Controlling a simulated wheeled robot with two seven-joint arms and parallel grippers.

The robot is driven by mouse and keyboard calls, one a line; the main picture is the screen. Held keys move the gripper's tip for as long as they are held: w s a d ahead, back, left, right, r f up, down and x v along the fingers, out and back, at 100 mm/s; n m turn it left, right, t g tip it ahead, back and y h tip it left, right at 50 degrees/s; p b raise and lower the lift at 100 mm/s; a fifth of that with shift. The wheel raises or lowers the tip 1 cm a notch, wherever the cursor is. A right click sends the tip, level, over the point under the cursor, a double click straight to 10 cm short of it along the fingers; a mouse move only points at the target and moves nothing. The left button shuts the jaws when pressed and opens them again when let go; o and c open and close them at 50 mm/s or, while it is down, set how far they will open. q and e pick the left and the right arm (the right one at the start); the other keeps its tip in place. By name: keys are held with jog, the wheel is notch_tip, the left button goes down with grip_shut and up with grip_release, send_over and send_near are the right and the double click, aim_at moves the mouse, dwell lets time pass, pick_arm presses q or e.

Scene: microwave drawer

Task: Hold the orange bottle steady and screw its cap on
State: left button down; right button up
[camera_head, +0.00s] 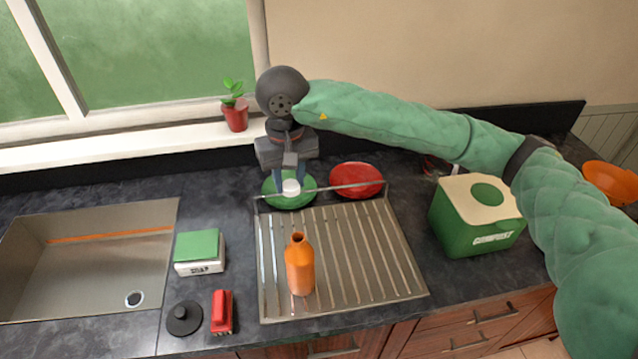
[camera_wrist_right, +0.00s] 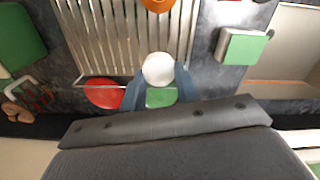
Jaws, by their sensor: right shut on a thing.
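The orange bottle (camera_head: 300,266) stands upright and uncapped on the metal drying rack (camera_head: 384,250); part of it also shows at the top of the right wrist view (camera_wrist_right: 157,4). My right gripper (camera_head: 290,186) is shut on a round white cap (camera_head: 291,188). It holds the cap above the green plate (camera_head: 270,197), behind the bottle and apart from it. In the right wrist view the white cap (camera_wrist_right: 158,69) sits between the blue fingertips. My left gripper is in neither view, and nothing holds the bottle.
A red plate (camera_head: 357,178) lies behind the rack. A green compost bin (camera_head: 470,222) stands at the right. A potted plant (camera_head: 235,112) stands on the sill.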

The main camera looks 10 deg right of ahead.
jog(key=s+r+m, duration=0.1)
jog(key=s+m, duration=0.3)
jog(key=s, duration=0.4)
jog(key=shift+d+r, duration=0.15)
jog(key=shift+r, duration=0.05)
jog(key=shift+d, duration=0.1)
send_over(298, 235)
jog(key=shift+f, duration=2)
